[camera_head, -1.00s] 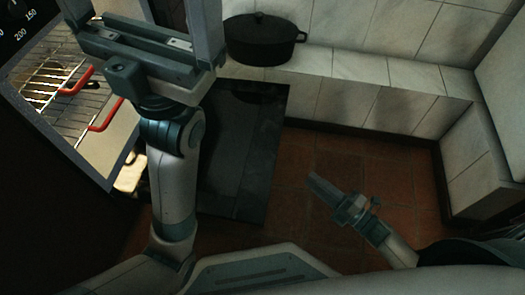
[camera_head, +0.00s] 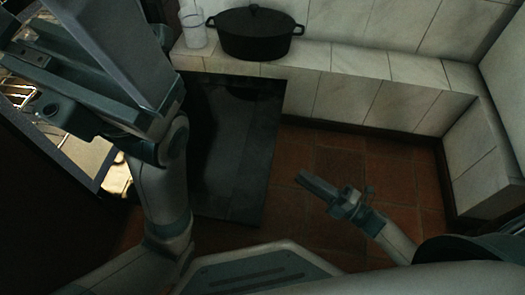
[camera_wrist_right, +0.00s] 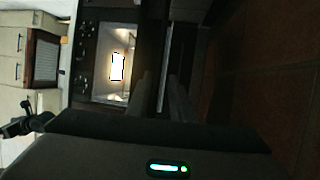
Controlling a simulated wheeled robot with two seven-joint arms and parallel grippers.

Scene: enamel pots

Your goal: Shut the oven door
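The oven (camera_head: 85,150) is at the left in the head view, its lit inside and rack partly hidden by my left arm. The oven door (camera_head: 235,145) is a dark glossy panel, folded down and open. In the right wrist view the lit oven (camera_wrist_right: 112,65) shows beyond the fingers. My left gripper (camera_head: 60,40) is large and close to the camera, over the oven opening; its fingers are apart and run out of frame, with nothing seen between them. My right gripper (camera_head: 318,187) is right of the door, over the floor; the wrist view shows a gap between its fingers (camera_wrist_right: 162,95).
The red tiled floor (camera_head: 385,175) right of the door is clear. A tiled block (camera_head: 488,180) bounds it at the right.

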